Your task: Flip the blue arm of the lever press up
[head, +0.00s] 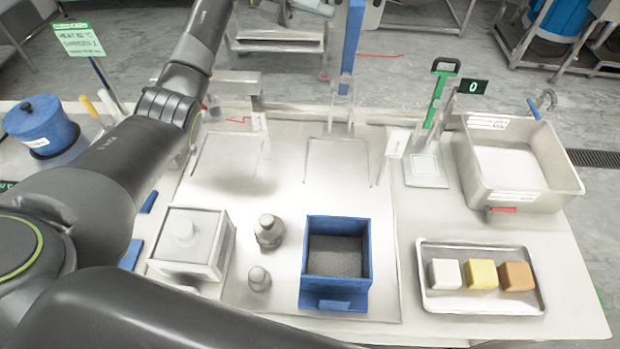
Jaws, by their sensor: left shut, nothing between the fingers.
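The blue arm (353,50) of the lever press stands nearly upright at the back of the table. Its lower end meets a pale frame (342,118), and its top reaches the picture's upper edge. My left arm comes in from the left and runs out of the top of the picture. A grey part at the top edge, just left of the blue arm, appears to be my left gripper (318,8). It is shut and empty. It is largely cut off, and I cannot tell whether it touches the blue arm. My right gripper is not in view.
A blue square box (337,222), grey weights (269,231) and a lidded pale box (190,241) stand in front. A blue pot (40,122) stands far left.

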